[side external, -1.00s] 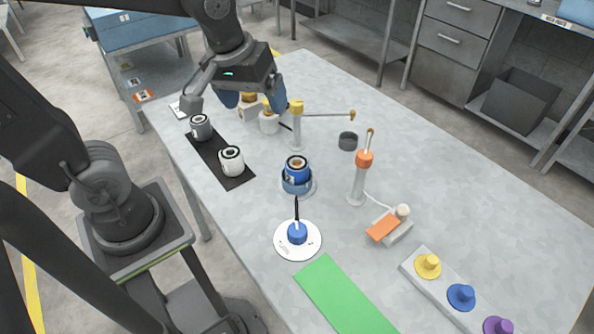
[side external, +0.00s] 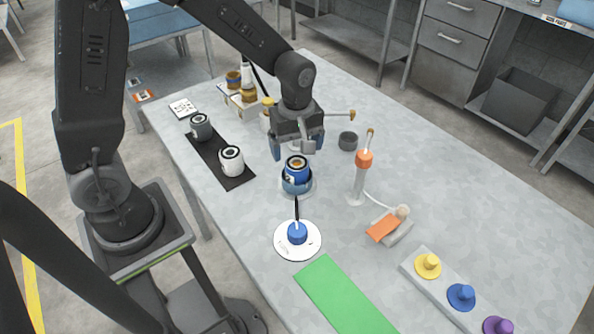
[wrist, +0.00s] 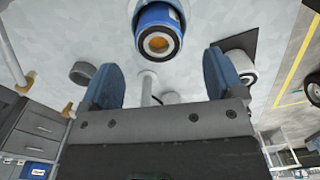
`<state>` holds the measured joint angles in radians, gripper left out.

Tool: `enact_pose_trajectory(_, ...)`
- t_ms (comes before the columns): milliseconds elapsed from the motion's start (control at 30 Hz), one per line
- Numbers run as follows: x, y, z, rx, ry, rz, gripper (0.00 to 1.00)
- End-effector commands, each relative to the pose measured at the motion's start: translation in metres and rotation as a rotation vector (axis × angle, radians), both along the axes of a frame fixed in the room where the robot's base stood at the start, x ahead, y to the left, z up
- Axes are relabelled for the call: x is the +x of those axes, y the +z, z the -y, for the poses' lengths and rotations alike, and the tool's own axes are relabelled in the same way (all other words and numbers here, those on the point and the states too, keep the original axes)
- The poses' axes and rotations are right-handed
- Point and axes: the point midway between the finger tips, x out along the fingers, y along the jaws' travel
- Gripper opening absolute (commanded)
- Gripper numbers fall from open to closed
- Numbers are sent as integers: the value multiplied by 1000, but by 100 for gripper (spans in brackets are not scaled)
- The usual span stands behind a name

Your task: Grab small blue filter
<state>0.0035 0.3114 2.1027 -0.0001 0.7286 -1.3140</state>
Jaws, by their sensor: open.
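In the wrist view the blue filter (wrist: 158,32) shows at the top centre, ahead of the gap between my two blue fingers (wrist: 160,75). No contact is visible. A second blue item (side external: 297,233), a small round blue piece with a dark upright stick, sits on a white disc (side external: 283,246) in front.
A white filter (side external: 231,160) and a grey one (side external: 200,127) stand on a black mat (side external: 237,182) to the left. An orange-topped post (side external: 360,180) stands to the right. A dark cup (side external: 348,141) and a green mat (side external: 340,295) are nearby.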

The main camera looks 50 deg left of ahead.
Motion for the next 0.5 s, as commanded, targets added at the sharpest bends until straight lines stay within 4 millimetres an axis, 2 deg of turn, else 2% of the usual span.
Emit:
enact_pose_trajectory(267,0,-22,0,0,-1,-3,87)
enact_pose_trajectory(500,1,-56,-1,0,-1,-3,87)
